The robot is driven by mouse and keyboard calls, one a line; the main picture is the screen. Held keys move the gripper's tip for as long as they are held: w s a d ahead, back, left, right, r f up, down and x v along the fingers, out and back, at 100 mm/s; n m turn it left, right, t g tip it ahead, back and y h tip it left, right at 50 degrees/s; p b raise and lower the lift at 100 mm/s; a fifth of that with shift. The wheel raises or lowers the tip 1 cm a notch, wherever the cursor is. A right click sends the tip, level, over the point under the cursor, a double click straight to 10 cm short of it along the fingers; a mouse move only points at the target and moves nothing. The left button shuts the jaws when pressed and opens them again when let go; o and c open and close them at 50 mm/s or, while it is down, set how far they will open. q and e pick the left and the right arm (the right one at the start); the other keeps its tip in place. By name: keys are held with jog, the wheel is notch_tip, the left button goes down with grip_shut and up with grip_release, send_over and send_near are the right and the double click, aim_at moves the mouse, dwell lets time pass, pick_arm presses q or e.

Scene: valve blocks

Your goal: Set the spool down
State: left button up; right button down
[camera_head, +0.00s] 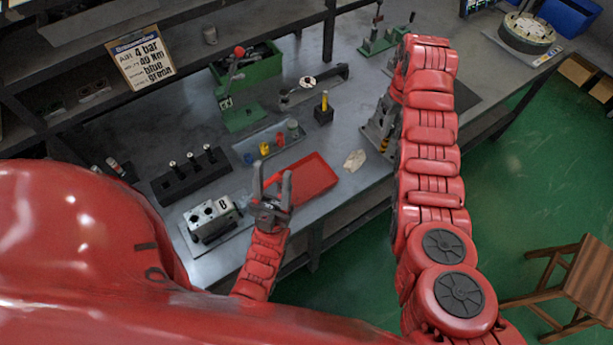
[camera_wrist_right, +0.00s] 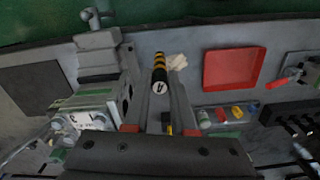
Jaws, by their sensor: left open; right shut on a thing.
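The spool (camera_wrist_right: 160,76) is a short cylinder with black and yellow bands and a pale marked end. It sits between the fingers of my right gripper (camera_wrist_right: 161,92), which is shut on it. In the head view the spool (camera_head: 384,145) shows just below the right gripper (camera_head: 382,124), partly covered by my right arm. I cannot tell whether it touches the bench. My left gripper (camera_head: 272,186) is open and empty, fingers up, at the left edge of the red tray (camera_head: 312,178). A valve block marked C (camera_wrist_right: 88,122) is left of the right gripper in the wrist view.
Valve block B (camera_head: 210,218) stands at the bench's front left, beside a black rack (camera_head: 190,174) of upright spools. A small tray (camera_head: 262,148) holds coloured parts. A crumpled pale cloth (camera_head: 355,160) lies near the spool. A green bin (camera_head: 250,68) stands behind.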

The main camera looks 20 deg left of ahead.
jog(key=s+a+f+n+p, duration=0.1)
jog(key=s+a+f+p, duration=0.15)
jog(key=s+a, duration=0.4)
jog(key=s+a+f+n+p, duration=0.2)
jog(key=s+a+p, duration=0.15)
jog(key=s, duration=0.65)
jog(key=s+a+f+n+p, duration=0.1)
jog(key=s+a+f+p, duration=0.2)
jog(key=s, duration=0.5)
jog(key=w+a+f+b, duration=0.2)
jog(key=w+a+b, duration=0.1)
jog(key=w+b, duration=0.2)
jog(key=w+a+f+b, duration=0.2)
jog(key=w+a+b, duration=0.2)
jog(key=w, duration=0.5)
jog(key=shift+w+b, duration=0.3)
jog(key=shift+b, duration=0.05)
